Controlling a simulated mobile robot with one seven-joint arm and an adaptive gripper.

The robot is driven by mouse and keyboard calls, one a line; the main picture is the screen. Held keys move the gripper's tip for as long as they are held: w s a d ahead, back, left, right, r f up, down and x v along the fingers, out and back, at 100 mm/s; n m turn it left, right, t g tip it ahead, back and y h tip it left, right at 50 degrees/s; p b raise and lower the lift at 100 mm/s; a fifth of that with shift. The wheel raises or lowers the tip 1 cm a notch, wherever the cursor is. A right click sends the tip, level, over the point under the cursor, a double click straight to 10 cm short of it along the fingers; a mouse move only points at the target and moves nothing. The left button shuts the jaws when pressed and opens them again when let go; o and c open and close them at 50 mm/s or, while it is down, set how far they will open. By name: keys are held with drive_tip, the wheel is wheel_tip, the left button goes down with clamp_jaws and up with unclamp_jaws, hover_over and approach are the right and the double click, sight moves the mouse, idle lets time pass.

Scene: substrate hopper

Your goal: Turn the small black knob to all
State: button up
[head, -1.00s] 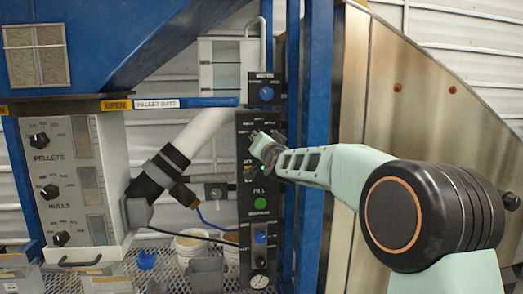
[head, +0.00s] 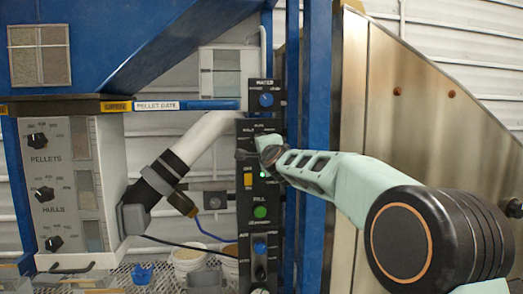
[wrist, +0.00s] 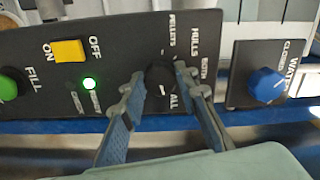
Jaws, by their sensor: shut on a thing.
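The small black knob (wrist: 160,82) sits on the dark control panel in the wrist view, among the labels PELLETS, HULLS, BOTH and ALL. My gripper (wrist: 160,76) has one finger on each side of it and is shut on it. ALL (wrist: 174,102) stands below right of the knob in the wrist view. I cannot clearly tell where the knob's pointer stands. In the head view my gripper (head: 268,148) is at the upper part of the panel (head: 244,215) and hides the knob.
A yellow ON/OFF switch (wrist: 69,51), a lit green lamp (wrist: 89,84) and the green FILL button (wrist: 10,84) lie left of the knob. A blue WATER knob (wrist: 266,84) is on a separate plate to the right. Blue posts (head: 316,120) stand beside the panel.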

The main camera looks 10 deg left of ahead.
drive_tip(key=shift+m, duration=0.4)
drive_tip(key=o, duration=1.1)
drive_tip(key=shift+o, duration=0.2)
drive_tip(key=v, duration=1.2)
